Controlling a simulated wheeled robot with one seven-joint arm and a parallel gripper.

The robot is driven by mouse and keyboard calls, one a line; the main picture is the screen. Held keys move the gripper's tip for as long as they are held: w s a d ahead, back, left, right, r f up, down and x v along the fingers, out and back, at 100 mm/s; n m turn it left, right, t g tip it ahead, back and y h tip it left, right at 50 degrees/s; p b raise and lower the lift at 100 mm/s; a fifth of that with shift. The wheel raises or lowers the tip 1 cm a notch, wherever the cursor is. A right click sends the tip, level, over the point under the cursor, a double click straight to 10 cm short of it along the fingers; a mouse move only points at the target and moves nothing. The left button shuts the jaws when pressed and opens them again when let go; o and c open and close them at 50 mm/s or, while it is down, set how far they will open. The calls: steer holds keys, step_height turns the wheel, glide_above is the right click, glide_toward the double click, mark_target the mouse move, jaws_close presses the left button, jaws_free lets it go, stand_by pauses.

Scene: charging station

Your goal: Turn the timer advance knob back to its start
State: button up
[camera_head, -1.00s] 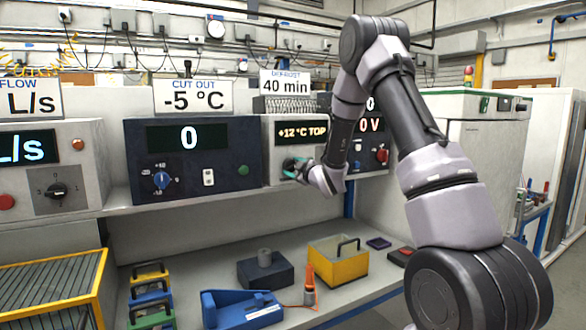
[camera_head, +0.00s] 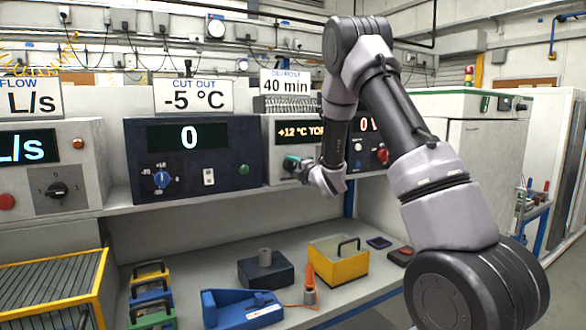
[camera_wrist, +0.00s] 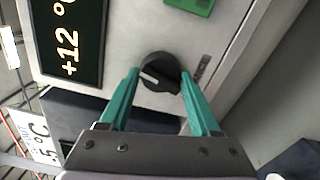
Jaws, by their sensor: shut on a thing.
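The knob (camera_wrist: 160,70) is black and round with a white pointer mark, on the grey face of a unit (camera_head: 272,170) under a "40 min" sign. In the wrist view its mark points toward the left, the side of the display. My gripper (camera_wrist: 159,74) has its teal fingers on opposite sides of the knob, shut on it. In the head view my gripper (camera_head: 290,164) is at the unit's front, and the knob is mostly hidden by it. The unit's display (camera_head: 298,131) reads "+12 °C TOP".
A green button (camera_wrist: 192,5) is near the knob. A red knob (camera_head: 382,156) is to the right. A yellow box (camera_head: 340,268) and tools lie on the lower bench.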

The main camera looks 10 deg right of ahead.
steer(key=shift+f+n, duration=0.1)
steer(key=shift+n, duration=1.2)
steer(key=o, duration=1.4)
steer(key=v, duration=1)
steer(key=shift+s+d, duration=0.15)
steer(key=shift+s, duration=0.25)
